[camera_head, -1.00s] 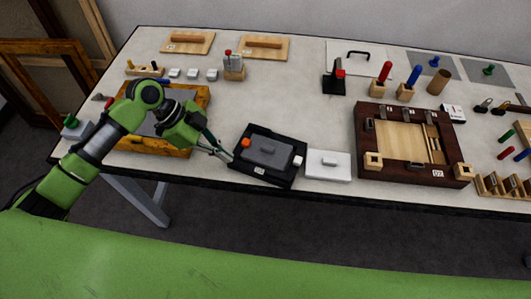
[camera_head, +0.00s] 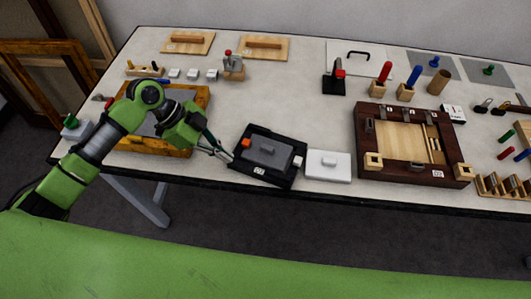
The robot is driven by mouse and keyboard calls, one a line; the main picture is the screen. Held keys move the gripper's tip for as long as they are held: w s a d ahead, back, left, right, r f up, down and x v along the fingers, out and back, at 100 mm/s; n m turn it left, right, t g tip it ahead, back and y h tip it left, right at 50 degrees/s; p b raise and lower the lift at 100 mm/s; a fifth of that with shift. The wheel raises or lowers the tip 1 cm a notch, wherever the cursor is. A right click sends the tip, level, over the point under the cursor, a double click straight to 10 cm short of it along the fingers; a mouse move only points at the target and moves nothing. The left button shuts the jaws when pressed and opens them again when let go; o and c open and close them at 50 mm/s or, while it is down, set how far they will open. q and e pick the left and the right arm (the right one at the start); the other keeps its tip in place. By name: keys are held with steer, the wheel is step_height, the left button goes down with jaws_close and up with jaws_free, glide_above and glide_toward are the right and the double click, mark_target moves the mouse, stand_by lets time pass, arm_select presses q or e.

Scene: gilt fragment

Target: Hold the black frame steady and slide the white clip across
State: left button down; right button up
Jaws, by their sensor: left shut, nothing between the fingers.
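The black frame (camera_head: 284,178) lies at the front edge of the table, turned slightly, with a dark grey panel (camera_head: 268,152) and a small grey handle inside it. An orange clip (camera_head: 246,143) sits on its left side. The white clip (camera_head: 298,161) sits on its right side. My left gripper (camera_head: 226,155) is at the left side of the black frame, close to the orange clip. Its fingers are shut with nothing between them; I cannot tell if they touch the frame. My right gripper is not in view.
A white block (camera_head: 328,166) lies just right of the black frame. A dark brown wooden frame (camera_head: 408,178) stands further right. A yellow-brown tray (camera_head: 178,151) lies behind my left arm.

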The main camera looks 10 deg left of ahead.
arm_select(q)
steer(key=shift+f+b, duration=0.3)
steer(key=shift+f, duration=0.25)
steer(key=shift+s+f, duration=0.25)
steer(key=shift+f, duration=0.1)
stand_by(3.2)
